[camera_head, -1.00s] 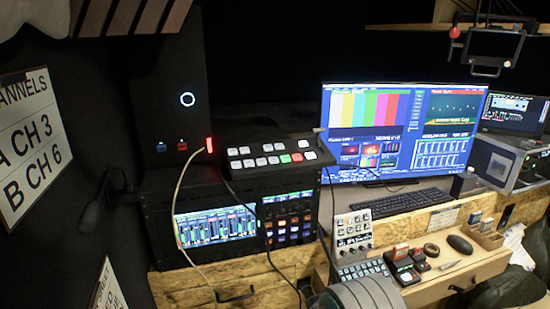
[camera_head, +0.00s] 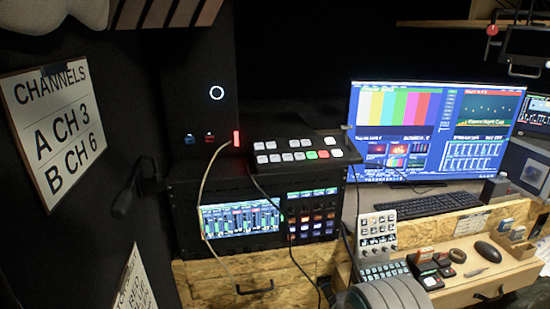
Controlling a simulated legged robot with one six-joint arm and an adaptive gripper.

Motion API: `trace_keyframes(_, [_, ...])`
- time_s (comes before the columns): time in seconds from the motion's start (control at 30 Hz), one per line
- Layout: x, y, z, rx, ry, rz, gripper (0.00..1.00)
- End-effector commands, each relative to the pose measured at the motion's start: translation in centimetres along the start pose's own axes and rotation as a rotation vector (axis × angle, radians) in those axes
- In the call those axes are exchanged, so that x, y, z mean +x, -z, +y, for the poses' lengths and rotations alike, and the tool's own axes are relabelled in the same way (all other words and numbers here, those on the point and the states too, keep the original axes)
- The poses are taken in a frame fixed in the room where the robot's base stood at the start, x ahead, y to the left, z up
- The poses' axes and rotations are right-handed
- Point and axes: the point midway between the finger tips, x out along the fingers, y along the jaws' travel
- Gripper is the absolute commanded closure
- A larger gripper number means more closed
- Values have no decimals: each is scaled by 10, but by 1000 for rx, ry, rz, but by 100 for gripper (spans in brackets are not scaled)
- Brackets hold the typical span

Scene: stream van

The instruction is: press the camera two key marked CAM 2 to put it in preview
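A black switcher panel (camera_head: 300,151) with two rows of keys sits on top of the rack, left of the monitor. The key markings are too small to read, so I cannot tell which key is CAM 2. The wide monitor (camera_head: 434,130) shows colour bars in its upper left pane and a dark green picture in its upper right pane, with smaller tiles below.
A grey control box (camera_head: 377,232) and a small key panel (camera_head: 385,271) stand on the wooden desk by a black keyboard (camera_head: 430,204). A pale cable hangs before the rack screen (camera_head: 240,217). A CHANNELS sign (camera_head: 56,125) is on the left wall.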

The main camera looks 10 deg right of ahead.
Motion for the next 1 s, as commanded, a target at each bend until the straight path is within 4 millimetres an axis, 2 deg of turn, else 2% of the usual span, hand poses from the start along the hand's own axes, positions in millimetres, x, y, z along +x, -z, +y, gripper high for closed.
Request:
trace_keyframes(0.03, [0, 0, 0, 0, 0, 0, 49])
trace_keyframes(0.13, [0, 0, 0, 0, 0, 0, 94])
trace_keyframes(0.17, [0, 0, 0, 0, 0, 0, 100])
trace_keyframes(1.0, [0, 0, 0, 0, 0, 0, 100])
